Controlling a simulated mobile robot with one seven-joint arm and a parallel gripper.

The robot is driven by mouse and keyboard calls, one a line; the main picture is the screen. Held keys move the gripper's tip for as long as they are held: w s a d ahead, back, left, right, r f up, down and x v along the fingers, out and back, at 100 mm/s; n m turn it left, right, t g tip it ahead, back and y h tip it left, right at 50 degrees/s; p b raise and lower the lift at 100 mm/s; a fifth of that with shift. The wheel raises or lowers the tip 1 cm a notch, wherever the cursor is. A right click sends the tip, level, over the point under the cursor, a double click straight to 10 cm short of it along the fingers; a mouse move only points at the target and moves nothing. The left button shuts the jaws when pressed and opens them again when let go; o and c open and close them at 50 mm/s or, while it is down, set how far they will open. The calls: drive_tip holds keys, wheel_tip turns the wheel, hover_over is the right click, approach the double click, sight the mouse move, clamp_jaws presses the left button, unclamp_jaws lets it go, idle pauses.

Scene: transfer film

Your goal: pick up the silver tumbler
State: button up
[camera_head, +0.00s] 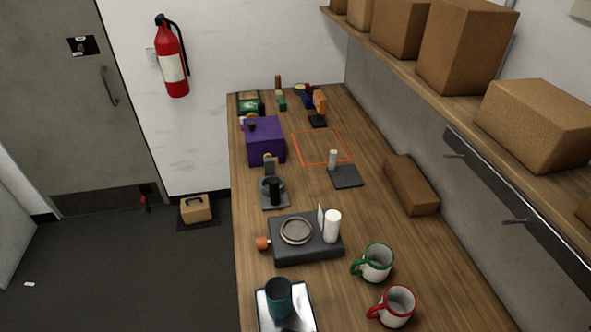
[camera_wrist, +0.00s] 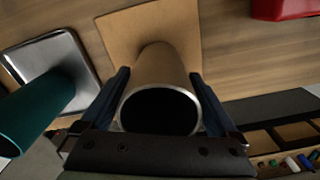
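The tumbler (camera_wrist: 163,68) reflects the brown of its surroundings and has a bright silver rim. In the wrist view it rises toward the camera from a tan square mat (camera_wrist: 118,27); its inside is dark. My gripper (camera_wrist: 160,72) has one dark blue finger on each side of it. Both fingers lie very close to its wall, and I cannot tell whether they press on it. The head view shows neither this tumbler nor my gripper.
A teal tumbler (camera_head: 278,298) stands on a silver tray (camera_head: 307,316); both show left in the wrist view (camera_wrist: 36,108). A green-rimmed mug (camera_head: 376,263) and a red-rimmed mug (camera_head: 396,307) stand to the right. A dark scale (camera_head: 285,255) lies beyond.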

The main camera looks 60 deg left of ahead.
drive_tip(key=c, duration=1.3)
